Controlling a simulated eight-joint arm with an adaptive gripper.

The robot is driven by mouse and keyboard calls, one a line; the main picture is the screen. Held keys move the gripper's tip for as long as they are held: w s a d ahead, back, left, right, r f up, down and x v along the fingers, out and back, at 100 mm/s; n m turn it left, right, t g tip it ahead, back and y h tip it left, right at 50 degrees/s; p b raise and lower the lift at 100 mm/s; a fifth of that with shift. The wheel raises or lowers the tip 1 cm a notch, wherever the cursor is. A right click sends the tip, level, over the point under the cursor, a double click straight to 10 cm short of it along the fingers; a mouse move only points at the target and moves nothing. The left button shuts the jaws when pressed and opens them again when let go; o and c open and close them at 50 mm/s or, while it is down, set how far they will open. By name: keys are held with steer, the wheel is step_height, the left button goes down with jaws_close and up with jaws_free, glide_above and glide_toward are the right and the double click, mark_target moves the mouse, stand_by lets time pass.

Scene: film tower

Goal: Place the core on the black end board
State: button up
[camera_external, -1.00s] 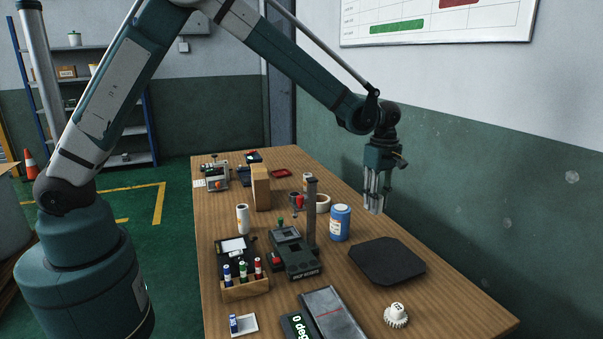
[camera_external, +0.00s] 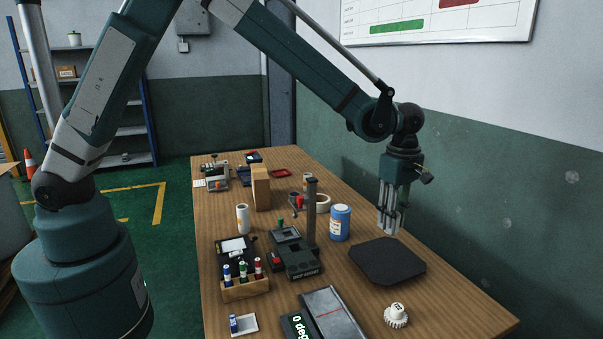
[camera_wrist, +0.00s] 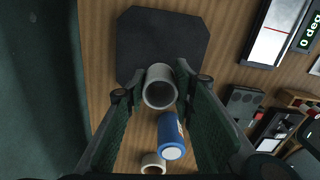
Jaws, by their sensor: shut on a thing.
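My gripper (camera_external: 389,222) is shut on the core, a pale grey hollow tube. The core (camera_wrist: 160,88) shows between the two fingers in the wrist view, with its open end toward the camera. In the external view the core is mostly hidden by the fingers. The black end board (camera_external: 388,262) is a flat dark plate with cut corners, lying bare on the table. It also shows in the wrist view (camera_wrist: 160,42), past the core. The gripper holds the core above the table, near the board's far edge; the exact height is hard to tell.
A blue bottle (camera_external: 340,223) stands left of the board, with a tape roll (camera_external: 322,203) behind it. A dark device with a post (camera_external: 311,212) is further left. A white toothed part (camera_external: 396,315) and a grey plate (camera_external: 333,314) lie in front. The wall is close on the right.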

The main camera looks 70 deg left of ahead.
steer(key=shift+f+b, duration=0.35)
steer(key=shift+f, duration=2.75)
steer(key=shift+f, duration=0.15)
steer(key=shift+f, duration=1.75)
steer(key=shift+f+b, duration=0.15)
steer(key=shift+b, duration=0.25)
steer(key=o, duration=0.9)
step_height(320, 180, up, 12)
steer(key=shift+r+p, duration=0.2)
steer(key=shift+p, duration=0.6)
